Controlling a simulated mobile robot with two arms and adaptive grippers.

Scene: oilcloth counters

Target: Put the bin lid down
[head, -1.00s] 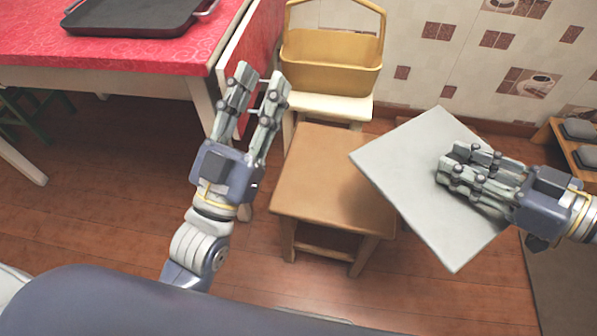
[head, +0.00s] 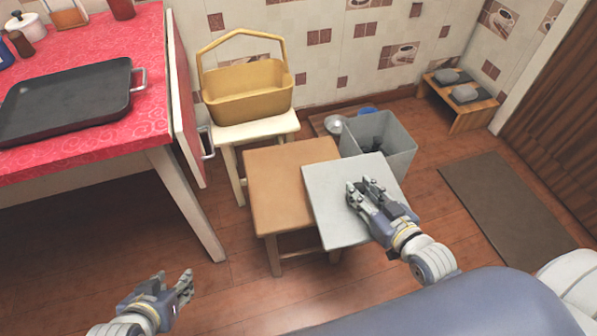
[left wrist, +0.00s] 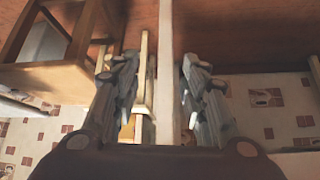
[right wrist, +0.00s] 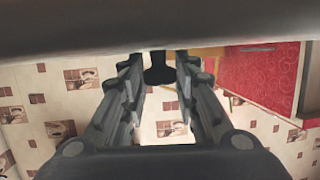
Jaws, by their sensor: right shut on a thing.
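The bin lid (head: 330,205) is a flat grey square. My right gripper (head: 362,192) is shut on its dark knob (right wrist: 158,72), and the lid's edge (right wrist: 150,30) spans the top of the right wrist view. The lid overlaps the right part of the brown stool (head: 275,180) in the head view; I cannot tell whether it touches the stool. The open grey bin (head: 400,150) stands on the floor behind the lid, with dark contents. My left gripper (head: 187,285) is open and empty, low at the left; its parted fingers show in the left wrist view (left wrist: 160,80).
A cream stool (head: 255,130) bearing a yellow basket (head: 250,95) stands behind the brown stool. A red-covered table (head: 80,150) with a black tray (head: 70,100) is at the left. A dark mat (head: 500,200) and low wooden rack (head: 470,115) are at the right.

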